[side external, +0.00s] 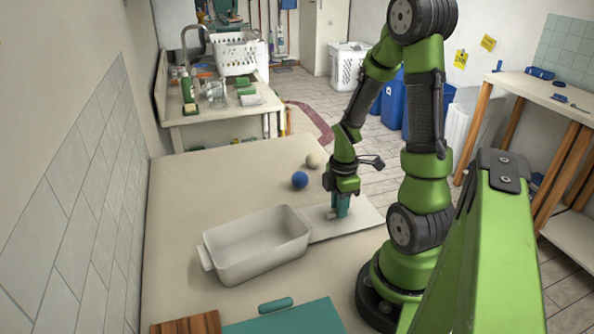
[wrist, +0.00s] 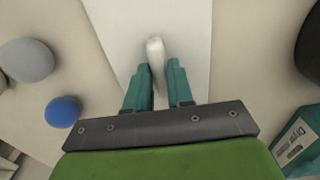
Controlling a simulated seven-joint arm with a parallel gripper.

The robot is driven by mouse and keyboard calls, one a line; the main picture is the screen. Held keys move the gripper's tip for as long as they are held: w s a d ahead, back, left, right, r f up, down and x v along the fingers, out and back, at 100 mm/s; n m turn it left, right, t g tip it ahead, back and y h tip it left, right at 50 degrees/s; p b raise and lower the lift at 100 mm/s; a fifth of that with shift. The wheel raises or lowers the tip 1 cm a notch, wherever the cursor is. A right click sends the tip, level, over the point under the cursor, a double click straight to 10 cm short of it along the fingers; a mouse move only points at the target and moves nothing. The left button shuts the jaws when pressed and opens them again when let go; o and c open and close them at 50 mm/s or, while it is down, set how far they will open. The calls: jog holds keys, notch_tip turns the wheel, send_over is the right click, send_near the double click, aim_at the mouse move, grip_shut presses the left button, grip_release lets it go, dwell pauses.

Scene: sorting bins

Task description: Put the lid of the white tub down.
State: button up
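The white tub (side external: 250,262) stands open on the table in the side view. Its lid (side external: 362,222) is a flat white panel just right of the tub; it looks level and at or very near the table top, though I cannot tell if it touches. My gripper (side external: 341,206) points down over the lid. In the wrist view the lid (wrist: 190,25) lies below my gripper (wrist: 157,68), and its pale handle (wrist: 155,50) fills the space between the two teal fingers, which look shut on it. The fingers hide part of the handle.
A blue ball (side external: 299,180) and a cream ball (side external: 312,160) lie behind the lid. The table left of the tub is clear.

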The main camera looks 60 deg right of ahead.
jog(key=o, duration=0.3)
jog(key=shift+o, duration=0.2)
jog(key=shift+r, duration=0.1)
notch_tip(320, 180, up, 12)
jog(key=w+a+r+m+t, duration=0.1)
jog(key=a+r+m+t, duration=0.1)
jog(key=a, duration=0.5)
jog(key=w+a+r+m+t+y, duration=0.1)
jog(key=w+a+r+m+t, duration=0.1)
jog(key=a+r+m, duration=0.2)
jog(key=w+a+r+m+t+y, duration=0.1)
jog(key=a+r+m+t, duration=0.2)
jog(key=a+m, duration=0.4)
jog(key=a+r, duration=0.1)
jog(key=a, duration=0.2)
jog(key=shift+w, duration=0.25)
